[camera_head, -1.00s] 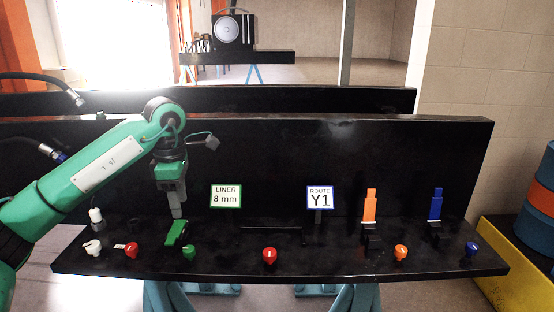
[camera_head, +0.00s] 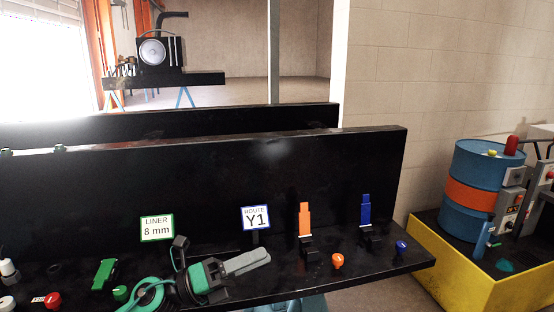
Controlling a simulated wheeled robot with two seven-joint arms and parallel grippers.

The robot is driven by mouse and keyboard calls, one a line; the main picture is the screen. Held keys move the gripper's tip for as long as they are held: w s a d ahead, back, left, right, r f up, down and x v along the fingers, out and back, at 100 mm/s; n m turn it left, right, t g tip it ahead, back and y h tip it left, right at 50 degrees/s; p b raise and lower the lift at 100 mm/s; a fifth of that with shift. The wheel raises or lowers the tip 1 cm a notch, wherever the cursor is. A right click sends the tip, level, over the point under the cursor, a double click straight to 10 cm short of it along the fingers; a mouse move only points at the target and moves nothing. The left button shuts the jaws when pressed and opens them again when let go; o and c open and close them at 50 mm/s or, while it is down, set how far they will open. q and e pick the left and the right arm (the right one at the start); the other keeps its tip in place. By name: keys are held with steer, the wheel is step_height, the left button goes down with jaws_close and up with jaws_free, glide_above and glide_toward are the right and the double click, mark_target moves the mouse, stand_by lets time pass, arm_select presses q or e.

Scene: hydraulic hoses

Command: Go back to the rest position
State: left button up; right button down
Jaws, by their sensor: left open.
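My left gripper (camera_head: 246,263) reaches in low at the middle of the head view, over the front of the black bench. Its grey fingers point right and nothing shows between them. The green wrist of my left arm (camera_head: 153,296) is at the bottom edge. The gripper is apart from the green lever piece (camera_head: 104,275), which is on the bench to its left. The orange upright piece (camera_head: 304,220) and the blue upright piece (camera_head: 365,210) stand to its right. My right gripper is not in view.
The black bench (camera_head: 335,160) has a tall back panel. Signs reading LINER 8 mm (camera_head: 157,228) and ROUTE Y1 (camera_head: 255,218) stand on it. Several coloured knobs line the front, including an orange one (camera_head: 337,261) and a blue one (camera_head: 401,246). A blue and orange drum (camera_head: 470,192) stands in a yellow-edged tray at right.

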arm_select(q)
steer(key=w+a+f+n+t+y, duration=0.1)
steer(key=a+f+n+t+y, duration=0.1)
steer(key=a+n+t+y, duration=0.45)
steer(key=w+a+f+n+t+y, duration=0.1)
steer(key=f+n+t+y, duration=0.15)
steer(key=n+t, duration=0.85)
steer(key=s+a+f+n+g+y, duration=0.2)
steer(key=a+f+n+g+y, duration=0.2)
steer(key=f+n+y, duration=0.3)
steer(key=s+a+f+n+g+y, duration=0.2)
steer(key=a+f+n+g+y, duration=0.15)
steer(key=f+n, duration=0.45)
steer(key=s+a+f+n+g+y, duration=0.1)
steer(key=s+a+f+n+g, duration=0.15)
steer(key=s+f+g, duration=0.6)
steer(key=s+a+f+n+g, duration=0.1)
steer(key=s+f+n+g, duration=0.3)
steer(key=s+f, duration=1)
steer(key=f, duration=1.1)
steer(key=s+f, duration=0.2)
steer(key=f, duration=1.1)
steer(key=s+a+f+g, duration=0.2)
steer(key=s+a+f, duration=0.1)
steer(key=s+f, duration=1.6)
steer(key=shift+a+f, duration=0.2)
steer(key=shift+f, duration=0.25)
